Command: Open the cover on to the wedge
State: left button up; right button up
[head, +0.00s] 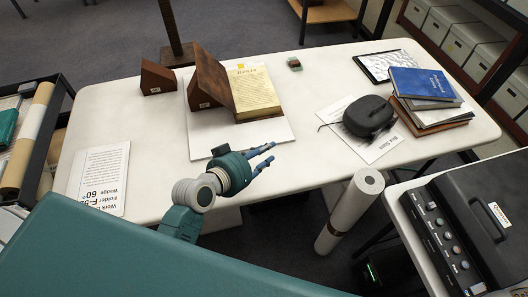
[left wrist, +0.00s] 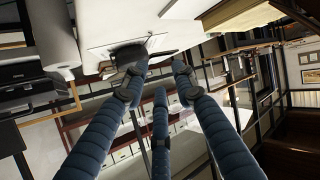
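An open book (head: 257,94) with yellowed pages lies on a white board (head: 262,134) on the table. Its brown cover (head: 214,80) stands tilted on the left of the pages. A brown wedge block with a small white label (head: 202,98) is under or against the cover's left side; I cannot tell if they touch. Another brown wedge (head: 157,78) stands apart to the left. My left gripper (head: 266,155) is at the table's front edge, below the book in the picture, empty with its fingers apart. The three blue fingers also show spread in the left wrist view (left wrist: 158,85). My right gripper is out of view.
A dark rounded case (head: 368,116) lies on paper right of the book, beside stacked books (head: 428,95). A printed sheet (head: 99,178) lies at the left. A white roll (head: 349,212) stands before the table. Table between sheet and board is clear.

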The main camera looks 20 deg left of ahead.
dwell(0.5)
pick_arm(q)
jog(key=s+a+f+g+y, duration=0.2)
jog(key=s+a+f+g, duration=0.15)
jog(key=s, duration=0.85)
jog(key=s+a+f+g+y, duration=0.25)
jog(key=s+g, duration=0.25)
jog(key=s, duration=0.7)
notch_tip(320, 180, down, 25)
jog(key=s+m+g, duration=0.1)
jog(key=s+a+f+g+b, duration=0.1)
jog(key=s+a+f, duration=0.2)
jog(key=s+f, duration=1.5)
jog(key=shift+f+b, duration=0.15)
jog(key=shift+b, duration=0.2)
jog(key=shift+s+g, duration=0.1)
jog(key=shift+g, duration=0.15)
